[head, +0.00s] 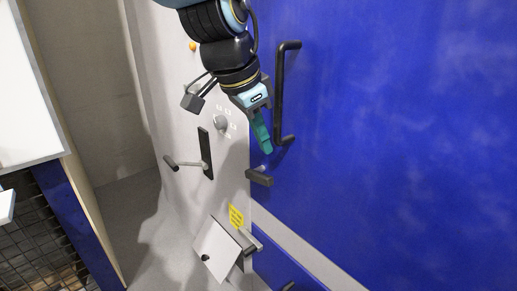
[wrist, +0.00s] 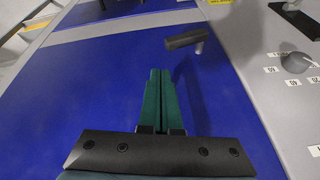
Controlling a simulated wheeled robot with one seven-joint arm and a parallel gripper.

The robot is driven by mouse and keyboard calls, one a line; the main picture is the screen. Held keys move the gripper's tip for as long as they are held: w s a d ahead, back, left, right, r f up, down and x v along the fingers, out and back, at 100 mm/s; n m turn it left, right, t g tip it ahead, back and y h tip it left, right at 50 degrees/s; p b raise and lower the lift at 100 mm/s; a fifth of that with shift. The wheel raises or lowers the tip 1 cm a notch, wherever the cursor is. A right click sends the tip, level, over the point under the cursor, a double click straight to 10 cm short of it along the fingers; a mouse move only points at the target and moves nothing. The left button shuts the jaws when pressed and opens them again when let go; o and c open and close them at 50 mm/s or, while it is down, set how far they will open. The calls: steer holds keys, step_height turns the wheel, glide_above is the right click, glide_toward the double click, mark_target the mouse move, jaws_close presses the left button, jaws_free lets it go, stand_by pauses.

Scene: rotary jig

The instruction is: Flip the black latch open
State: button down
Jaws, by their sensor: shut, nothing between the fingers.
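The black latch (head: 260,178) is a short dark bar on a light metal stem at the left edge of the blue door, below the long handle. It also shows in the wrist view (wrist: 187,39), ahead and slightly right of my fingertips. My gripper (head: 267,148) has green fingers, pressed together with nothing between them. In the head view the fingertips are just above the latch, with a visible gap. In the wrist view the closed fingers (wrist: 160,73) point toward the latch's left end and appear apart from it.
A long black door handle (head: 281,95) stands right beside my gripper. On the grey panel to the left are a round knob (head: 221,122), a lever in a black slot (head: 190,164) and a padlock-like part (head: 192,101). A hinged grey flap (head: 215,250) sits below. The blue door (head: 400,130) is otherwise clear.

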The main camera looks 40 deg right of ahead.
steer(key=shift+s+a+r, duration=0.35)
steer(key=shift+s+r, duration=0.2)
steer(key=shift+s+a+r, duration=0.35)
steer(key=shift+s+r, duration=0.15)
